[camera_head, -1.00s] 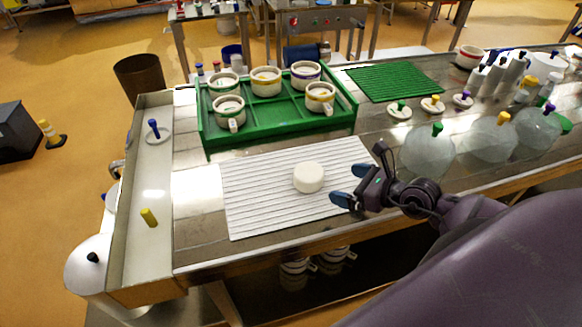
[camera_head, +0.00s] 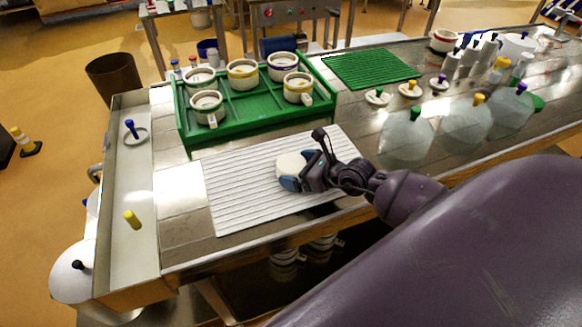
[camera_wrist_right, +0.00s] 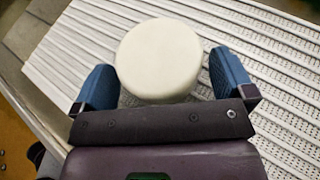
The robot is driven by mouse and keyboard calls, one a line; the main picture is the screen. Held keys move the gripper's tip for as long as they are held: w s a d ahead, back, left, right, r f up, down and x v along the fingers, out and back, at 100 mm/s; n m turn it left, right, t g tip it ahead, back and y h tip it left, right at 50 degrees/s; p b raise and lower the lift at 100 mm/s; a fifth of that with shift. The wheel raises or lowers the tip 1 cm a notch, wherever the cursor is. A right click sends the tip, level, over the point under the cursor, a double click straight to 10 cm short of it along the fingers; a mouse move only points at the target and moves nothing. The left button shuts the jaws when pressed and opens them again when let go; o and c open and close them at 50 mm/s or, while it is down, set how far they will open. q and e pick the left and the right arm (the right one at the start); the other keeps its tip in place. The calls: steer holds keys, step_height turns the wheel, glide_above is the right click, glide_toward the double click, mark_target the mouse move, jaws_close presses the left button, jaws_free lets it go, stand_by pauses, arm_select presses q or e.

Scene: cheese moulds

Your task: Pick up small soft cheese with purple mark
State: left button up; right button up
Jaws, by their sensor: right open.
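A small round white cheese (camera_head: 290,166) lies on the white ribbed mat (camera_head: 232,196) on the steel table. My right gripper (camera_head: 299,170) is at the cheese and partly covers it in the head view. In the right wrist view the cheese (camera_wrist_right: 158,60) sits between the two blue fingers of my open right gripper (camera_wrist_right: 164,82), with a gap visible on the right side and a small one on the left. No purple mark shows on the cheese. My left gripper is not in view.
A green tray (camera_head: 243,108) with several white moulds stands behind the mat. A green mat (camera_head: 370,68), small coloured-knob lids and clear domes (camera_head: 408,140) are to the right. A raised steel edge strip with a blue-handled tool (camera_head: 131,128) is at the left.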

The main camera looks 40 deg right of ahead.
steer(key=shift+w+a+f, duration=0.25)
steer(key=shift+w, duration=0.3)
steer(key=shift+c, duration=0.3)
steer(key=c, duration=0.5)
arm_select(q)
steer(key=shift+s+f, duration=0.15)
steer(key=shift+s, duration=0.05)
arm_select(e)
steer(key=shift+c, duration=0.2)
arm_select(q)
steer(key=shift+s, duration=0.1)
arm_select(e)
steer(key=shift+r, duration=0.1)
